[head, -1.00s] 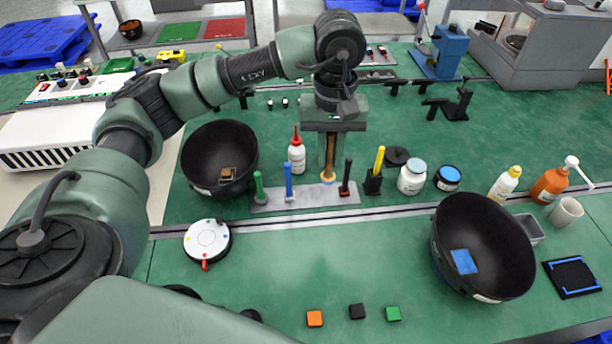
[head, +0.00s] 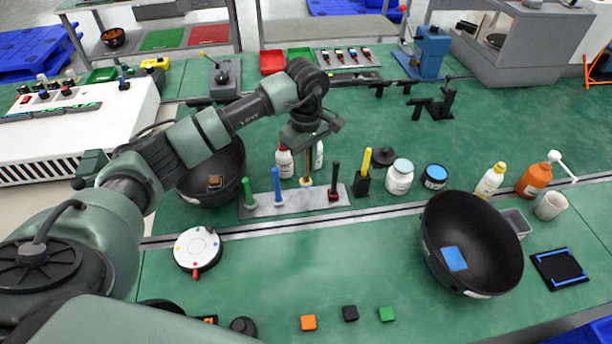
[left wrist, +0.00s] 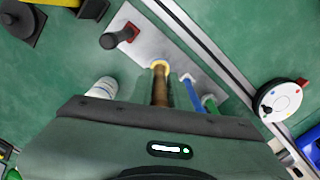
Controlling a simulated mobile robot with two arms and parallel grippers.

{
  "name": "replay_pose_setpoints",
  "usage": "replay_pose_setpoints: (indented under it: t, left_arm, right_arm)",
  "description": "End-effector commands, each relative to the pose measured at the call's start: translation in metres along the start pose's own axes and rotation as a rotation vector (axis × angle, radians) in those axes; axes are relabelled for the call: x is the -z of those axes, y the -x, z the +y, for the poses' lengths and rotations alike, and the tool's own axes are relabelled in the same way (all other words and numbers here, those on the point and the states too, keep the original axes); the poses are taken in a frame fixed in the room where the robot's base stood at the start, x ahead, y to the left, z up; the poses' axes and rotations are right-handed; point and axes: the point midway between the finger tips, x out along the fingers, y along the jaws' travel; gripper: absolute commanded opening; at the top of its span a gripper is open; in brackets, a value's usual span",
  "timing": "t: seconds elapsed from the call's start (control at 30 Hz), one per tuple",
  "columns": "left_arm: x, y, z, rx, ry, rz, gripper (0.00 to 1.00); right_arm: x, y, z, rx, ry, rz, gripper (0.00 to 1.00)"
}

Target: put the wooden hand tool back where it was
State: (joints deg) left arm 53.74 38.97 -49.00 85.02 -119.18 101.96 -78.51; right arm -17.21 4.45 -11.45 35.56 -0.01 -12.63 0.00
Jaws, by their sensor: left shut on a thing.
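The wooden hand tool (head: 307,168), a brown handle with a yellow ring at its foot, is upright between the fingers of my left gripper (head: 306,152). The left wrist view shows the handle (left wrist: 160,92) between the two fingers of the gripper (left wrist: 161,84), which is shut on it. The ring is at the grey rack plate (head: 262,207), between the blue tool (head: 277,183) and the black-handled red tool (head: 335,180). I cannot tell whether the foot is seated in the plate. A green tool (head: 248,192) stands at the plate's left end. My right gripper is not in view.
White bottles (head: 284,162) stand close behind the rack. A black bowl (head: 228,165) is left, partly behind my arm; another black bowl (head: 490,245) is right. A yellow-handled tool in a black holder (head: 362,182) stands right of the rack.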

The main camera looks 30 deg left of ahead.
Motion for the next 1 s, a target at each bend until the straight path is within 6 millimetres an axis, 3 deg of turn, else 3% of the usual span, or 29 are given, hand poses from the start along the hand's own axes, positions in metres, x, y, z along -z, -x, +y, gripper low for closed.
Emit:
replay_pose_setpoints:
  t: [0.27, 0.5, 0.9, 0.93, 1.0]
  left_arm:
    - [0.000, -0.022, 0.000, 0.001, 0.000, -0.001, 0.00]
    - [0.000, -0.055, 0.000, 0.001, -0.001, -0.002, 0.00]
    - [0.001, -0.063, 0.000, -0.001, -0.001, 0.001, 0.00]
    - [0.000, -0.062, 0.000, -0.001, -0.001, 0.001, 0.23]
    - [0.000, -0.061, 0.000, -0.001, -0.001, 0.000, 0.39]
  right_arm:
    - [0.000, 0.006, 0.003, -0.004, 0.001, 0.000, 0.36]
    - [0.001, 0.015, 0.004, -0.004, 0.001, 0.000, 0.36]
    - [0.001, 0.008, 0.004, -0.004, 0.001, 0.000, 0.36]
    - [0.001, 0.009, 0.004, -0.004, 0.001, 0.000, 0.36]
    - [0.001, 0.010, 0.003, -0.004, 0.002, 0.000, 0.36]
